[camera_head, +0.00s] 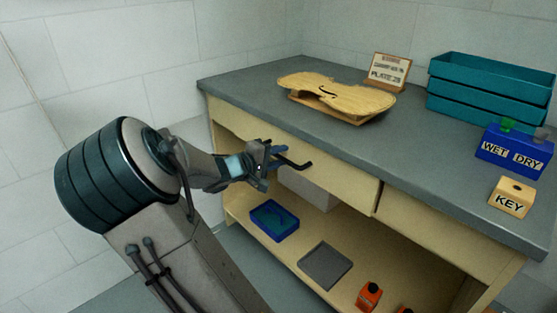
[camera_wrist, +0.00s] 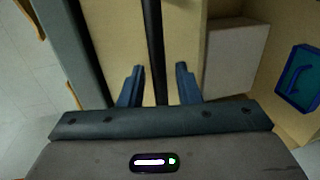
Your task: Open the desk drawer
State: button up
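The desk (camera_head: 240,84) has a grey top and a cream body. The cream drawer front (camera_head: 345,186) looks flush with the desk, below the top's front edge. Its dark bar handle (camera_head: 299,165) sticks out near my gripper (camera_head: 272,160) in the head view. In the wrist view the handle (camera_wrist: 153,45) runs lengthwise between the two blue-grey fingers of my gripper (camera_wrist: 159,80). The fingers are apart, with a gap on each side of the bar. The head view does not show the fingertips clearly.
A violin body (camera_head: 335,95), a plate sign (camera_head: 387,71), teal trays (camera_head: 487,85), a blue WET/DRY box (camera_head: 514,152) and a KEY block (camera_head: 511,197) stand on the desktop. The lower shelf holds a blue tray (camera_head: 274,220), a grey mat (camera_head: 325,266) and a white box (camera_wrist: 237,58).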

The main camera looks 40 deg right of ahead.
jog(key=shift+d, duration=0.1)
grip_shut()
jog(key=f+p+v, duration=0.2)
jog(key=p+v, duration=0.2)
jog(key=v, duration=1)
jog(key=a+f+p+v, duration=0.1)
jog(key=f+p+v, duration=0.2)
jog(key=v, duration=1.1)
jog(key=shift+f+p, duration=0.4)
jog(key=shift+p, duration=0.15)
jog(key=shift+w+a, duration=0.1)
grip_release()
jog(key=p+v, duration=0.2)
jog(key=v, duration=1.1)
jog(key=shift+a+p, duration=0.4)
